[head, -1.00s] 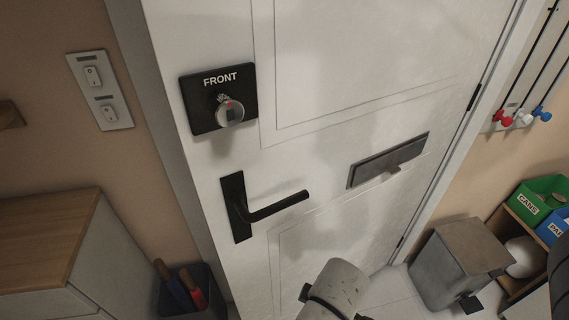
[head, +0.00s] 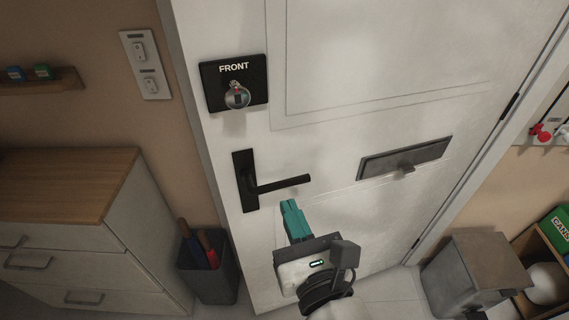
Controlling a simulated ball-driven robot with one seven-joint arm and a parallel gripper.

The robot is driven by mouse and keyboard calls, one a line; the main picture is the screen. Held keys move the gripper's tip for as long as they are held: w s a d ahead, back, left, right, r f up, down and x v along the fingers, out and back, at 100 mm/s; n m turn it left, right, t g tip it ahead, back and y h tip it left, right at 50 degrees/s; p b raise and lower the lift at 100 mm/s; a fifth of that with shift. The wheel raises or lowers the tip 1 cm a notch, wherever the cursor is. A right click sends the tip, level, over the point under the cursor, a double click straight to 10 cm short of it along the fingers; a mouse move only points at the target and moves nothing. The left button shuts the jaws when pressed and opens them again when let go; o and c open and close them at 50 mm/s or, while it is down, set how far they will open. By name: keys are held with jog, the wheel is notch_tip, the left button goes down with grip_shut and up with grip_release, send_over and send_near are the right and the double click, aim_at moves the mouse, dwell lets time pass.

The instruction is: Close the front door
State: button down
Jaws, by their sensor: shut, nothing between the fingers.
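The white front door (head: 330,150) fills the middle of the head view. It carries a black plate (head: 234,68) marked FRONT with a round knob, a black lever handle (head: 280,185) and a grey letter slot (head: 405,158). The door's handle side lies close along its frame; I cannot tell whether it is latched. My gripper (head: 293,205) is shut and empty, its teal fingers pointing up just below the lever handle. I cannot tell whether the fingertips touch the door.
A wood-topped drawer unit (head: 60,185) stands at the left, with a dark umbrella bin (head: 190,270) beside it. A light switch panel (head: 145,65) is on the wall. A grey bin (head: 475,275) and a shelf with a green CANS box (head: 560,232) are at the right.

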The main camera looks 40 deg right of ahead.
aim_at(263, 147)
jog(key=p+x, duration=0.2)
jog(key=x, duration=1.2)
